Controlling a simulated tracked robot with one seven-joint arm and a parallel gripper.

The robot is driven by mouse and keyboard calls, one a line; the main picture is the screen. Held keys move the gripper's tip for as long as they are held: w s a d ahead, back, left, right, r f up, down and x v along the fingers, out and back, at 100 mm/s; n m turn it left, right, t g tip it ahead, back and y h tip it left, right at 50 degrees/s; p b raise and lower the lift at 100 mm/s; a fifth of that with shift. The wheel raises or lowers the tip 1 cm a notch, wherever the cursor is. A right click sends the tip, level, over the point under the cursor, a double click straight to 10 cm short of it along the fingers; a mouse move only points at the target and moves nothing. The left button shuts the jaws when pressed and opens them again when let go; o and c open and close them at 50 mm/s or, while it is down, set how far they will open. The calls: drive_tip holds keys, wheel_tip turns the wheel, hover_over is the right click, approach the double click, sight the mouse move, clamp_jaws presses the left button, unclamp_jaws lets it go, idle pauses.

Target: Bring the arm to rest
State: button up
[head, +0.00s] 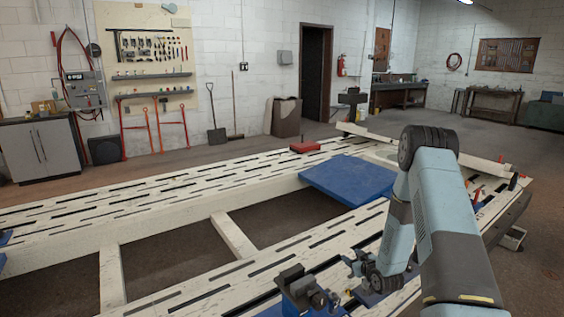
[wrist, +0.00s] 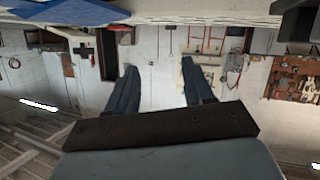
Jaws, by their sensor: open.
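My arm is the task's object. In the head view its blue-grey links rise at the right to a dark joint, then fold down towards the near beam of the slotted frame bench (head: 235,165). My gripper (head: 352,264) is low at the end of the folded arm, just right of a dark clamp-like fixture (head: 298,288). In the wrist view the two dark fingers of my gripper (wrist: 158,66) stand well apart with nothing between them. The wrist picture is upside down and looks at the far wall. Whether the gripper touches the bench is unclear.
A blue plate (head: 348,179) lies across the bench beyond my arm, with a red block (head: 305,146) behind it. Small tools lie at the bench's right end. Open gaps lie between the beams. A tool board (head: 150,50) and grey cabinet (head: 42,148) stand along the wall.

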wheel_tip(320, 180, up, 19)
drive_tip(key=d+g+h, duration=0.1)
drive_tip(key=g+h, duration=0.1)
drive_tip(key=s+r+m+g+h, duration=0.2)
drive_tip(key=s+r, duration=0.7)
drive_tip(key=r, duration=0.5)
drive_tip(key=s+a+r+m+g, duration=0.1)
drive_tip(key=s+r, duration=0.3)
drive_tip(key=s, duration=0.7)
drive_tip(key=s+a+r+m+g, duration=0.1)
drive_tip(key=s+r, duration=0.3)
drive_tip(key=s, duration=0.7)
drive_tip(key=s+a+r+m+g, duration=0.1)
drive_tip(key=s+a+r, duration=0.2)
drive_tip(key=s, duration=0.8)
wheel_tip(320, 180, up, 2)
drive_tip(key=shift+s+r+m+g, duration=0.1)
drive_tip(key=shift+s+m+g, duration=0.2)
drive_tip(key=shift+s+g, duration=0.1)
